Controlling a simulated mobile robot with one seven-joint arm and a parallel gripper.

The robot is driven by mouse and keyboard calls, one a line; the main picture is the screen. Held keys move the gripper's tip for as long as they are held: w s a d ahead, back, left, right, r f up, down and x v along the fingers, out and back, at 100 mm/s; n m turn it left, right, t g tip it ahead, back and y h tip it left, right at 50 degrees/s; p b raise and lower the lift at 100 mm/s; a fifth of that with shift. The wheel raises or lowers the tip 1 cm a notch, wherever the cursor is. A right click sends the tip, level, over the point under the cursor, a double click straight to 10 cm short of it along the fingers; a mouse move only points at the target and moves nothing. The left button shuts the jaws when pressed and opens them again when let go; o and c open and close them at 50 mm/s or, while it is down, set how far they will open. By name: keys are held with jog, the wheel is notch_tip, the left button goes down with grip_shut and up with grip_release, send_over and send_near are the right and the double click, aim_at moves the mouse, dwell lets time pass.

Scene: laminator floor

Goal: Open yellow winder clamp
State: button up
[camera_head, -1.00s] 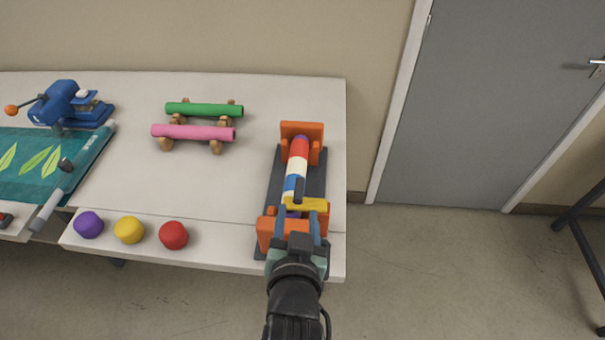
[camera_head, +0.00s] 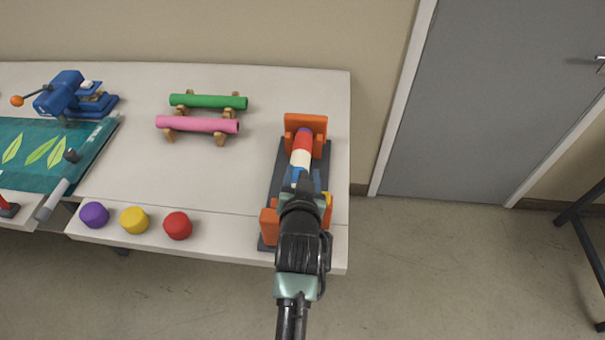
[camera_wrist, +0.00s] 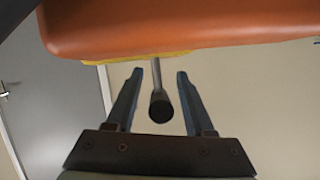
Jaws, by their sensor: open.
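The winder (camera_head: 277,190) stands at the right end of the table, with orange end blocks on a dark base and a roll (camera_head: 301,155) striped red, white and blue between them. A sliver of the yellow clamp (camera_head: 328,198) shows beside my arm; the rest is hidden. In the wrist view, a yellow edge (camera_wrist: 150,57) shows under an orange block (camera_wrist: 180,25). A dark round-ended lever (camera_wrist: 158,95) points from it toward the camera. My gripper (camera_wrist: 160,77) is open, with one finger on each side of the lever and visible gaps.
Purple, yellow and red knobs (camera_head: 177,225) line the front ledge. Green and pink rolls (camera_head: 198,125) rest on wooden cradles left of the winder. A blue device (camera_head: 70,95) and a teal leaf-patterned sheet (camera_head: 30,160) lie farther left.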

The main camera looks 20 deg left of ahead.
grip_shut()
dwell(1.4)
